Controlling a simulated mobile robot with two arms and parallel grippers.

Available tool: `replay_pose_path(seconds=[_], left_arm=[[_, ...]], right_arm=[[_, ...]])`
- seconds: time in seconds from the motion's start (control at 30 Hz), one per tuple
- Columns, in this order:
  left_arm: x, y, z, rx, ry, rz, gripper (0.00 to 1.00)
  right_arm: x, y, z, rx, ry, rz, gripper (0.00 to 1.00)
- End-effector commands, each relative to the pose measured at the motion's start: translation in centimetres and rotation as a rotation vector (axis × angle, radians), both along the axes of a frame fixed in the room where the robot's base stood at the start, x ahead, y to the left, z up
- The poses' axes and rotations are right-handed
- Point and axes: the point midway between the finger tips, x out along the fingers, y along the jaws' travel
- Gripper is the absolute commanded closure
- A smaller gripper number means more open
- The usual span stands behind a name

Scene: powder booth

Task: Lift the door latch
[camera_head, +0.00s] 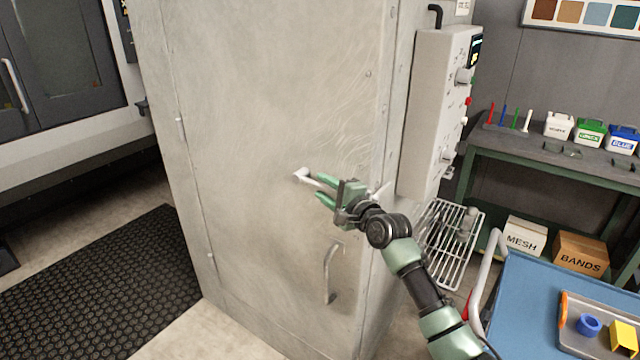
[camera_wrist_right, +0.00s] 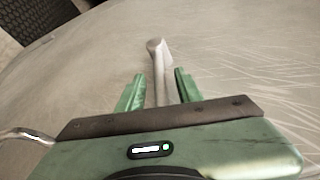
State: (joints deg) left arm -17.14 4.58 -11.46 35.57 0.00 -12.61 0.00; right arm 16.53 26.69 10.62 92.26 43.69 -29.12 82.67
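The door latch (camera_head: 301,175) is a pale metal lever, roughly level, on the front of the large grey booth door (camera_head: 270,110). My right gripper (camera_head: 322,189) is at the latch, its green fingers pointing left along it; the latch's right part is partly hidden by the gripper. In the right wrist view the latch (camera_wrist_right: 156,50) runs between the two spread fingers of the gripper (camera_wrist_right: 160,76), with gaps showing on both sides. The gripper is open; I cannot tell whether either finger touches the latch. My left gripper is not in view.
A curved door handle (camera_head: 331,272) stands out below the gripper. A control box (camera_head: 430,115) is on the booth's right side, a wire rack (camera_head: 447,240) below it. A blue-topped cart (camera_head: 520,290) with a tray stands at the lower right. A black mat (camera_head: 100,290) lies at left.

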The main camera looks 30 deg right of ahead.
Motion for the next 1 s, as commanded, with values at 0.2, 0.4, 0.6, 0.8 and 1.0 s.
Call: replay_pose_path(seconds=[0.2, 0.4, 0.6, 0.8, 1.0], left_arm=[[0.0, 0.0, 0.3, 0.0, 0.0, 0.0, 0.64], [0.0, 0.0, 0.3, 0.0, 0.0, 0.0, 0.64], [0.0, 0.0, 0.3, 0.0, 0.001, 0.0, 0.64], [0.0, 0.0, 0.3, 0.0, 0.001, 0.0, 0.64], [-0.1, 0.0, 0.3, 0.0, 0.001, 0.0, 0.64]], right_arm=[[2.0, 0.0, -0.1, -0.001, 0.001, 0.0, 0.65], [2.2, 0.0, -0.2, -0.002, 0.001, 0.0, 0.65], [2.1, 0.0, -0.2, -0.002, 0.001, 0.0, 0.98], [2.1, 0.1, -0.3, -0.002, 0.002, 0.001, 1.0], [2.1, 0.1, -0.3, -0.002, 0.002, 0.001, 1.0]])
